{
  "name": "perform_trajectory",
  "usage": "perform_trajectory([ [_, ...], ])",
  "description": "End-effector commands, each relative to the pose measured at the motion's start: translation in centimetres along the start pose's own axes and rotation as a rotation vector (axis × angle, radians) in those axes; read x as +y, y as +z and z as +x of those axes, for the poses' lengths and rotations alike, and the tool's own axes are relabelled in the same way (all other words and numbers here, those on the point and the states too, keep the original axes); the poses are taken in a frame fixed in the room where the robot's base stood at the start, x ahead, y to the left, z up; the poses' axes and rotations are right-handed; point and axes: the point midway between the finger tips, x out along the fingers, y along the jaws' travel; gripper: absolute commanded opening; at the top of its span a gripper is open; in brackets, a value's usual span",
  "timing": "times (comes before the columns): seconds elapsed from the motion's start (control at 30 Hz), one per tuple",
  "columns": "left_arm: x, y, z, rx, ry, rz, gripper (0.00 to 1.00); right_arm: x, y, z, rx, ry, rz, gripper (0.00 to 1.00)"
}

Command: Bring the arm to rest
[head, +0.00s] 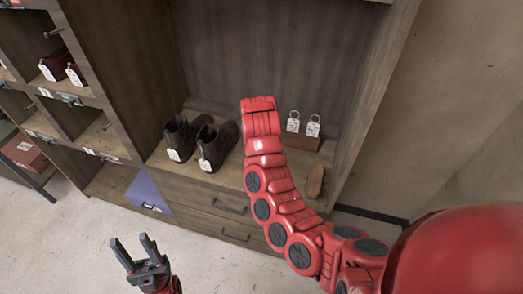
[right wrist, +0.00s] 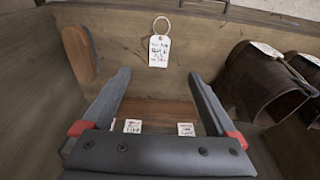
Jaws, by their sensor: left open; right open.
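My right arm (head: 290,212) comes in from the right in the head view and reaches to the wooden shelf bay; its gripper is hidden there behind the arm. In the right wrist view my right gripper (right wrist: 159,76) is open. Its fingers stand on either side of a wooden block (right wrist: 160,108) with white tags; nothing is seen clamped. Whether the fingers touch the block I cannot tell. My left gripper (head: 131,241) is open and empty, over the pale floor at the lower left of the head view.
Dark shoes (head: 187,138) with tags stand on the shelf, left of my right arm. Ringed tags (head: 313,127) and a brown sole-shaped piece (head: 315,181) are right of it. The cabinet has side walls and drawers (head: 215,202) below.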

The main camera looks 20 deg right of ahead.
Motion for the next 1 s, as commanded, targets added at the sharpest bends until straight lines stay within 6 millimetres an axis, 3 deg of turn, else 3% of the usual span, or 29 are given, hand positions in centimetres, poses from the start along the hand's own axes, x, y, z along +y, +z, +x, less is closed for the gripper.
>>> perform_trajectory([
  [0.27, 0.0, -0.1, 0.6, 0.000, 0.000, 0.000, 0.50, 0.1, 0.0, -1.3, 0.001, 0.001, 0.000, 0.93],
  [0.43, 0.0, -0.1, 0.6, 0.000, 0.000, 0.000, 0.50, -0.1, -0.2, -1.1, 0.009, -0.003, -0.002, 0.93],
  [0.53, 0.0, -0.1, 0.4, 0.000, 0.000, 0.000, 0.50, -0.8, -1.1, 0.1, 0.062, -0.032, -0.013, 0.93],
  [0.7, 0.0, 0.1, -0.3, 0.000, 0.000, 0.000, 0.50, -3.7, -5.0, 3.5, 0.315, -0.163, -0.059, 0.93],
  [0.8, 0.0, 0.1, -0.7, 0.000, 0.000, 0.000, 0.50, -5.4, -7.5, 4.6, 0.522, -0.254, -0.088, 0.93],
  [1.0, 0.1, 0.2, -1.4, 0.000, 0.000, 0.000, 0.50, -6.8, -9.8, 3.5, 0.947, -0.409, -0.136, 0.93],
])
